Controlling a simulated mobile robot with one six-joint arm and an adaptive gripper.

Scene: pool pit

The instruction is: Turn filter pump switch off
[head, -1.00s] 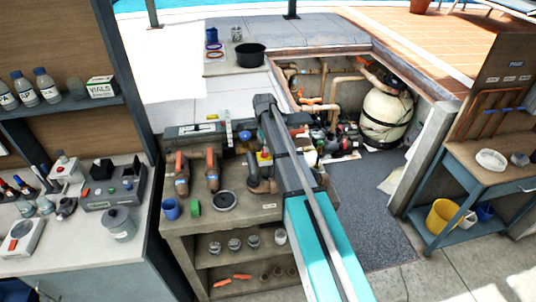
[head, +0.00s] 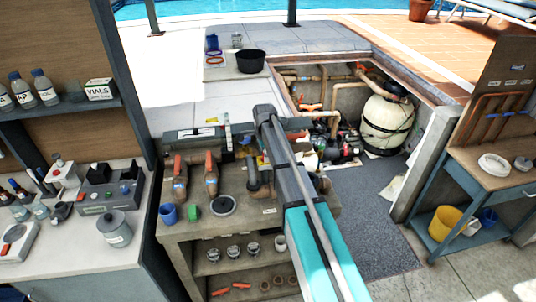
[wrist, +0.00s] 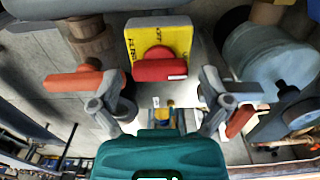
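The filter pump switch is a yellow box with a red knob (wrist: 158,66) at the upper middle of the wrist view. Its knob bar lies crosswise, with a pale mark near its right end. Black lettering surrounds it; the top seems to read OFF. My gripper (wrist: 160,100) is open, one grey finger on either side of the knob, with nothing between them. I cannot tell whether the fingers touch the box. In the head view my arm hides the gripper and nearly all of the switch; only a little yellow (head: 261,161) shows.
Orange-handled valves (head: 180,170) stand on the bench left of my arm. In the wrist view, orange handles flank the fingers on the left (wrist: 72,80) and right (wrist: 240,121). A blue cup (head: 168,214) stands at the bench front. A sand filter (head: 388,125) stands in the pit behind.

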